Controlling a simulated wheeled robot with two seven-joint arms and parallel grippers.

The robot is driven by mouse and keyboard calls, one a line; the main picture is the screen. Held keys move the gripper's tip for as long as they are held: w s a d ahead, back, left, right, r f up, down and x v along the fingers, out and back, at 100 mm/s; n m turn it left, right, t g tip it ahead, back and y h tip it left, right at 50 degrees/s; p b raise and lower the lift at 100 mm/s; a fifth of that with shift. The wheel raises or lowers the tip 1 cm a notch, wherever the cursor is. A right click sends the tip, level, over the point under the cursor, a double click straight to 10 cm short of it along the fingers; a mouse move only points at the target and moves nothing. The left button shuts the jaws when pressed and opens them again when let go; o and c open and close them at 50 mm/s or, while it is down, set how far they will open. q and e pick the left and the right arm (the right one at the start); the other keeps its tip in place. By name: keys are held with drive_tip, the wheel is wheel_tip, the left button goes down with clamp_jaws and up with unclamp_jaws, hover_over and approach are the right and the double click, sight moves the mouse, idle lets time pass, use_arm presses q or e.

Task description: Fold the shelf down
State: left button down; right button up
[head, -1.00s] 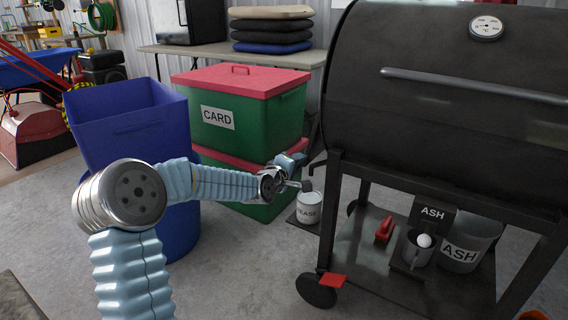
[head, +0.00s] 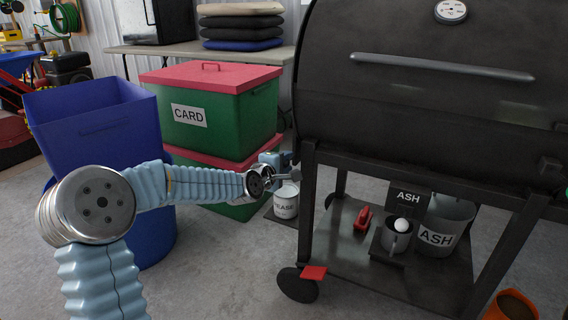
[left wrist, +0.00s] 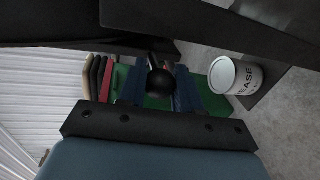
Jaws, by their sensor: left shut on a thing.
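The black barrel grill (head: 430,90) fills the right of the head view. My left gripper (head: 282,162) is at the grill's left side, beside the top of its left leg. In the left wrist view, the blue fingers of my left gripper (left wrist: 160,92) are shut on a black round knob (left wrist: 160,84) with a short dark stem. A dark bar (left wrist: 240,30) crosses just beyond the knob. I cannot tell which dark part is the shelf or how it is tilted. My right gripper is not in view.
A white grease can (head: 286,203) hangs or stands below my left gripper. The green card bin (head: 225,115) and a blue bin (head: 95,130) stand at left. Concrete floor is open in front.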

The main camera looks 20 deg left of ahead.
use_arm(q)
drive_tip(key=c, duration=0.8)
unclamp_jaws()
drive_tip(key=shift+d+f, duration=0.2)
drive_tip(key=shift+d, duration=0.05)
drive_tip(key=shift+r, duration=0.1)
drive_tip(key=shift+a, duration=0.1)
drive_tip(key=p+v, duration=0.2)
drive_tip(key=v, duration=1.2)
drive_tip(key=shift+w, duration=0.1)
